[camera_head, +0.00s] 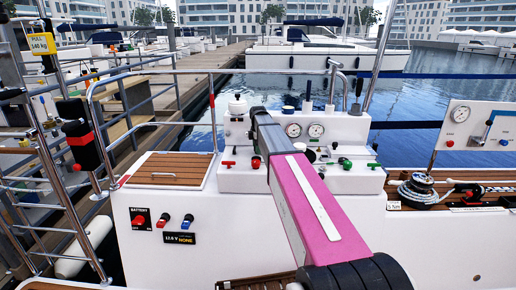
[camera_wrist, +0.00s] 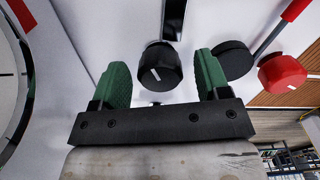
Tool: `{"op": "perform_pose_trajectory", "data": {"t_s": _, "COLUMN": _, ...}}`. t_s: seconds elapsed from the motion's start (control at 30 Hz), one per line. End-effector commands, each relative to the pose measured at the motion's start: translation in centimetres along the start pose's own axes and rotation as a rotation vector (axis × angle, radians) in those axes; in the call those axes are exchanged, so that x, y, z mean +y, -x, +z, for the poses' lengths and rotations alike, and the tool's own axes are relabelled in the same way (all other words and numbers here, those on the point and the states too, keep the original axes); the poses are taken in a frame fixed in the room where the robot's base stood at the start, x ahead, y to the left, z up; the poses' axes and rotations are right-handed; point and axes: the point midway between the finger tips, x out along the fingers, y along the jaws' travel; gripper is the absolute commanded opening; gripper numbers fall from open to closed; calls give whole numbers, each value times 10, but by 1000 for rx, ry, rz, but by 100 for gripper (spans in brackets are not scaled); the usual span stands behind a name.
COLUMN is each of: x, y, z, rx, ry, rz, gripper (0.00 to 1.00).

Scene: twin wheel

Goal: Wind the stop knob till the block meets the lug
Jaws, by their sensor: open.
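A black round knob (camera_wrist: 159,67) with a white pointer line sits on the white console in the wrist view. My gripper (camera_wrist: 161,78) is open, with one green finger on each side of the knob. A gap shows between each finger and the knob, so it is not gripped. A dark slot or bar (camera_wrist: 174,18) runs just beyond the knob, cut off by the frame edge. I cannot make out the block or the lug for certain. In the head view my pink arm reaches to the console (camera_head: 232,181) and hides my gripper.
A red knob (camera_wrist: 283,73) and a black disc (camera_wrist: 234,60) lie close to the right finger. A round gauge (camera_wrist: 12,75) is at the left. In the head view, two gauges (camera_head: 316,130), small valve handles, a wooden hatch (camera_head: 170,170) and a winch (camera_head: 418,190) surround the console.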

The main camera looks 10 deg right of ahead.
Motion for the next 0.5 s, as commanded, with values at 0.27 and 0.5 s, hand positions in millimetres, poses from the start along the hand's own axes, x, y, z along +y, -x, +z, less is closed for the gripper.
{"op": "perform_pose_trajectory", "data": {"t_s": 0.27, "x": 0, "y": 0, "z": 0, "rx": 0, "ry": 0, "rz": 0, "gripper": 56}}
{"op": "perform_pose_trajectory", "data": {"t_s": 0.5, "x": 0, "y": 0, "z": 0, "rx": 0, "ry": 0, "rz": 0, "gripper": 20}}
